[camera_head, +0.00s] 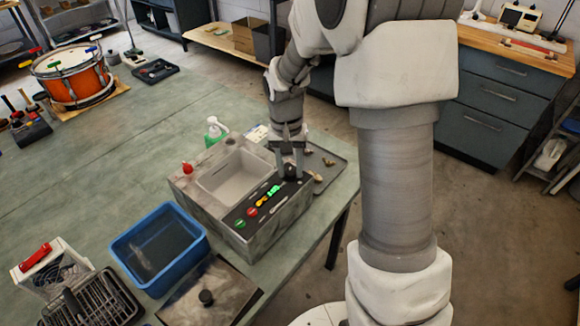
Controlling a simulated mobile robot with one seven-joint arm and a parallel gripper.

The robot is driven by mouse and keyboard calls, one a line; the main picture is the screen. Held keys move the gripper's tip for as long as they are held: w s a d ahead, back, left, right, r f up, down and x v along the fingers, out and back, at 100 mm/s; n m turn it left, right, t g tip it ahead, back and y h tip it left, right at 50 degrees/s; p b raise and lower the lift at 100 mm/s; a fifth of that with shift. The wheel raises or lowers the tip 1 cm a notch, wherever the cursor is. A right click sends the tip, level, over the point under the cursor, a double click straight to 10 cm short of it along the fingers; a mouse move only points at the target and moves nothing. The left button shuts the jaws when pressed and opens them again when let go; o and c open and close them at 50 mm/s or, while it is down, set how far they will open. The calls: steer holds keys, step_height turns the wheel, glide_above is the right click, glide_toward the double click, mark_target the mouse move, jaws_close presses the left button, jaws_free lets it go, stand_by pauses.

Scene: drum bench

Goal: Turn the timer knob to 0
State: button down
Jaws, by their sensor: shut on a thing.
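The timer knob (291,178) is a small dark knob at the upper right end of the black control panel on a grey machine with a basin (228,176). My gripper (289,169) points down over that end of the panel, its two fingers on either side of the knob. It is shut on the knob, which is partly hidden between the fingertips. The knob's pointer and the numbers of its scale are too small to read. Lower left on the panel are a lit green display (273,190), a red button (252,211) and a green button (240,224).
A blue tub (160,246) and a lid with a dark knob (206,298) are left of and below the machine. A dark tray (328,172) with small parts lies right of it. A soap bottle (214,130) stands behind. An orange drum (73,74) sits far left. The bench's middle is clear.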

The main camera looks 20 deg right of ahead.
mark_target(287, 174)
steer(key=n, duration=0.4)
steer(key=shift+r, duration=0.1)
steer(key=shift+n+p, duration=0.35)
steer(key=shift+n, duration=1.85)
steer(key=c, duration=0.5)
jaws_free()
step_height(287, 174, up, 17)
steer(key=p, duration=0.1)
steer(key=shift+s+a+r, duration=0.2)
steer(key=shift+a, duration=0.2)
